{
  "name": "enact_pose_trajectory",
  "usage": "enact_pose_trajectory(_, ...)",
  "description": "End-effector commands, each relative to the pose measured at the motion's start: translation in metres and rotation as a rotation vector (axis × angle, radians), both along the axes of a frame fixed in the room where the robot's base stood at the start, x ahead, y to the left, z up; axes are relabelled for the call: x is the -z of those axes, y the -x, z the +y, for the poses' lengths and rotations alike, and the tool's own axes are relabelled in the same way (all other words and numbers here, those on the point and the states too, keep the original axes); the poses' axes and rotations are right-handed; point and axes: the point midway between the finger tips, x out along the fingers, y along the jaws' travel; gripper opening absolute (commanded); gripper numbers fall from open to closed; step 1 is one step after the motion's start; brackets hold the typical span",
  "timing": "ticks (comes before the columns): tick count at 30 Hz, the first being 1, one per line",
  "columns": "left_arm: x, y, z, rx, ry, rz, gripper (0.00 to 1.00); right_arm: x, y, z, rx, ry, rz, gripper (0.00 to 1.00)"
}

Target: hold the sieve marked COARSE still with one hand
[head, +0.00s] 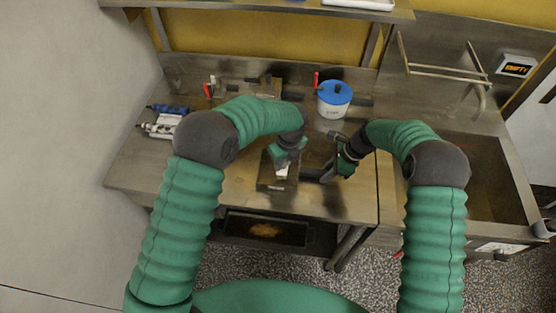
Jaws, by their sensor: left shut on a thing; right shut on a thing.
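A dark, square, flat-framed thing (266,183), which looks like the sieve, lies on the steel worktop in front of me. I cannot read any COARSE mark on it. A dark handle (311,175) runs from its right side. My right gripper (327,176) is shut at the end of this handle. My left gripper (283,166) is over the square frame, shut on a small white thing (282,173). The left gripper hides much of the frame's middle, and I cannot tell whether the white thing touches it.
A white pot with a blue lid (334,93) stands behind the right gripper. Blue and white items (163,122) lie at the left end. Dark tools lie along the back. A sink (470,180) is at the right, and a dark tray (265,230) sits below the worktop. The worktop's front left is clear.

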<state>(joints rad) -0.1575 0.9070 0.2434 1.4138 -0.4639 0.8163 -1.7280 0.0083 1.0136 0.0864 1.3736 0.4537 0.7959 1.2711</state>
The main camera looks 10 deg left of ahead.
Motion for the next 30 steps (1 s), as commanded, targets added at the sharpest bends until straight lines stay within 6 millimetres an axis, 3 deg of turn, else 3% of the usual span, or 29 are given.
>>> enact_pose_trajectory(5, 0.002, 0.001, -0.003, 0.000, 0.001, 0.004, 0.00, 0.000, 0.000, 0.001, -0.002, -0.002, 0.000, 0.00)
enact_pose_trajectory(24, 0.001, 0.002, 0.036, -0.001, 0.000, 0.004, 0.00, 0.000, 0.000, 0.000, -0.001, -0.001, 0.000, 0.00)
enact_pose_trajectory(30, 0.001, 0.002, 0.031, 0.001, 0.000, 0.004, 0.00, 0.000, 0.000, 0.000, -0.001, -0.001, 0.000, 0.00)
